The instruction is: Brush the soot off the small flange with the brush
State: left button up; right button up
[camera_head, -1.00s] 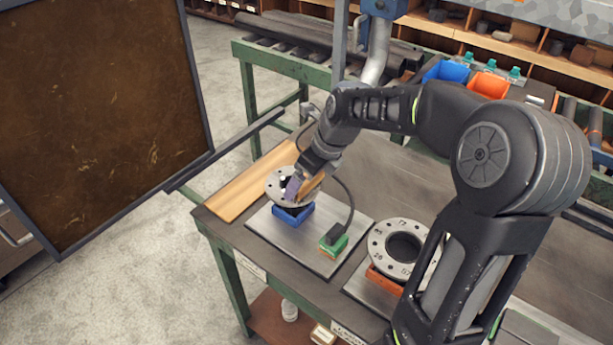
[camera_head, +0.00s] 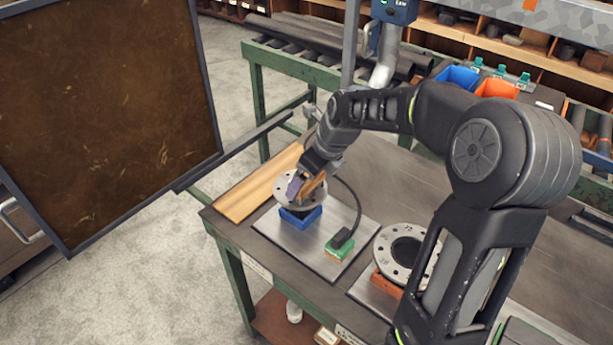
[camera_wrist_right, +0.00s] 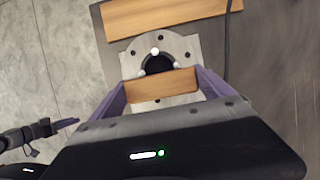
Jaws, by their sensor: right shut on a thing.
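The small flange (camera_head: 280,192) is a grey ring with bolt holes on a blue block (camera_head: 303,219). It also shows in the right wrist view (camera_wrist_right: 184,48), with a dark central hole and small pale round spots. My right gripper (camera_head: 303,186) is shut on the brush (camera_head: 315,186), of which a wooden block (camera_wrist_right: 160,84) shows between the purple fingers. The brush is over the flange's near side; its bristles and any contact are hidden. Soot cannot be made out. My left gripper (camera_wrist_right: 66,124) shows partly at the left of the wrist view; its jaw state is unclear.
A larger numbered flange (camera_head: 390,262) sits on an orange block to the right. A green block with a black top (camera_head: 340,245) and cable is on the metal plate (camera_head: 290,240). A wooden board (camera_head: 250,192) lies at the left. A dark panel (camera_head: 100,110) stands far left.

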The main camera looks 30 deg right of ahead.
jog(key=shift+s+d, duration=0.3)
jog(key=shift+s, duration=0.6)
jog(key=shift+f, duration=0.1)
jog(key=shift+w, duration=0.15)
jog(key=shift+w+a+p, duration=0.2)
jog(key=shift+w, duration=0.35)
jog(key=shift+w+a+p, duration=0.2)
jog(key=shift+w, duration=0.3)
jog(key=shift+s, duration=0.1)
jog(key=shift+s+d, duration=0.2)
jog(key=shift+s, duration=0.35)
jog(key=shift+s+d, duration=0.2)
jog(key=shift+s, duration=0.35)
jog(key=shift+w, duration=0.1)
